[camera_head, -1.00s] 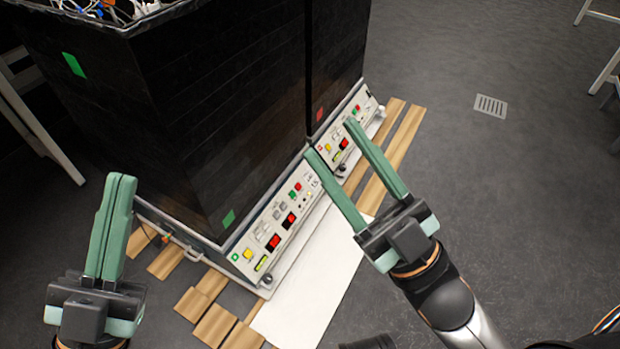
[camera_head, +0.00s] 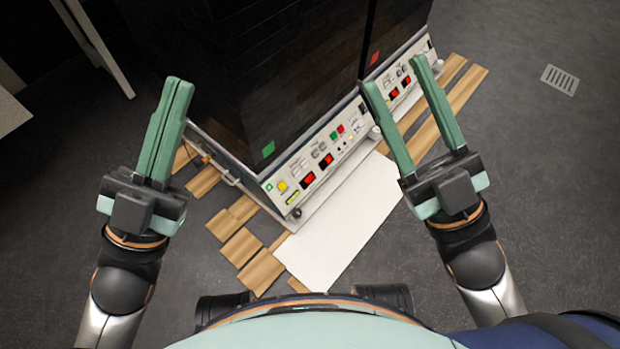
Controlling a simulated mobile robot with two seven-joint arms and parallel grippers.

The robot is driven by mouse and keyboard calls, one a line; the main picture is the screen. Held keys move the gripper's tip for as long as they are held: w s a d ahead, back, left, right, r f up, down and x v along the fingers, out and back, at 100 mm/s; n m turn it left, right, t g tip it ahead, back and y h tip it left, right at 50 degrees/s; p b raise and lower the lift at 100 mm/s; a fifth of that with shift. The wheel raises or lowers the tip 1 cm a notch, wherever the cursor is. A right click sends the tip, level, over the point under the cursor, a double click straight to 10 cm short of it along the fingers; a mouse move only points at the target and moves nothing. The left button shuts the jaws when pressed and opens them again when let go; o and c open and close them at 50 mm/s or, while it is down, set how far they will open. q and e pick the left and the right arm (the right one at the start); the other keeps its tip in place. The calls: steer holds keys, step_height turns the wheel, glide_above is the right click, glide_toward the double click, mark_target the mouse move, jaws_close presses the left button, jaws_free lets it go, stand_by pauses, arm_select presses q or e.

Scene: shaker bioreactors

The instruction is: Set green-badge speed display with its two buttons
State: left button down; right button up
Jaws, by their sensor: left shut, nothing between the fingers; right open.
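The green badge (camera_head: 268,149) is on the lower front of the near black bioreactor cabinet. Below it runs a pale control panel (camera_head: 319,157) with two red displays (camera_head: 308,179) and (camera_head: 327,160), a yellow button (camera_head: 282,186), and small green and red buttons (camera_head: 337,132). The digits and the speed buttons are too small to tell. My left gripper (camera_head: 178,84) is shut and empty, left of the panel and apart from it. My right gripper (camera_head: 390,72) is open and empty, its fingers overlapping the far panel in the picture.
A second cabinet with a red badge (camera_head: 375,58) and its own panel adjoins on the right. A white board (camera_head: 340,225) and wooden slats (camera_head: 262,270) lie on the floor before the panels. A floor drain (camera_head: 560,79) is at the right. Open grey floor lies around.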

steer(key=shift+c, duration=0.2)
jaws_close()
stand_by(1.4)
